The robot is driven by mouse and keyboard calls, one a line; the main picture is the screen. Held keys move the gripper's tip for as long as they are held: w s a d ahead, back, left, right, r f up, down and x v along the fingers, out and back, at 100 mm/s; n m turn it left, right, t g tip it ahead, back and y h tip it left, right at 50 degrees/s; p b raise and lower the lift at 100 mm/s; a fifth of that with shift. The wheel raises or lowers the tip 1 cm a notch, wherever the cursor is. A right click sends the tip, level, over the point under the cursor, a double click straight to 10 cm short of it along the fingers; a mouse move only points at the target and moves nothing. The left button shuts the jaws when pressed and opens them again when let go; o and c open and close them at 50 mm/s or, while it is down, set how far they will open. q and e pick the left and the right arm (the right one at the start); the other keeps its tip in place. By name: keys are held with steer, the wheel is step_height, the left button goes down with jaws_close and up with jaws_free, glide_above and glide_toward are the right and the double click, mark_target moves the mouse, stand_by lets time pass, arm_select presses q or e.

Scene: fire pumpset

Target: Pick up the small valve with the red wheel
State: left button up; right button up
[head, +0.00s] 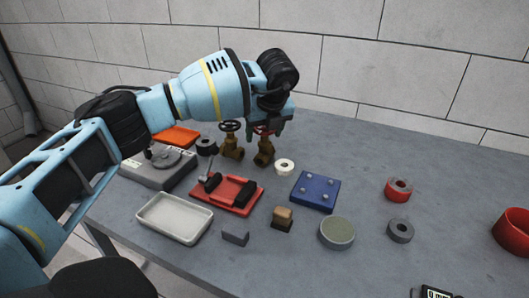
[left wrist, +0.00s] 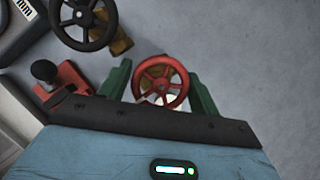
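The small valve with the red wheel (head: 264,151) stands upright on the table with a brass-coloured body. Its red wheel (left wrist: 160,82) lies between the two green fingers of my left gripper (left wrist: 160,88) in the left wrist view. In the head view my left gripper (head: 267,126) is right above this valve and hides most of the wheel. The fingers are apart, one on each side of the wheel; I cannot tell whether they touch it. My right gripper is not in view.
A second valve with a black wheel (head: 231,147) stands just left. A white ring (head: 284,166), a blue plate (head: 315,191) and a red tool holder (head: 228,193) are near. A pale tray (head: 175,219) lies front left. The table's back right is clear.

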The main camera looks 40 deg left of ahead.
arm_select(q)
steer(key=shift+r, duration=0.1)
jaws_close()
steer(key=shift+r, duration=0.1)
step_height(320, 180, up, 10)
steer(key=shift+f+p, duration=0.1)
steer(key=shift+p, duration=0.35)
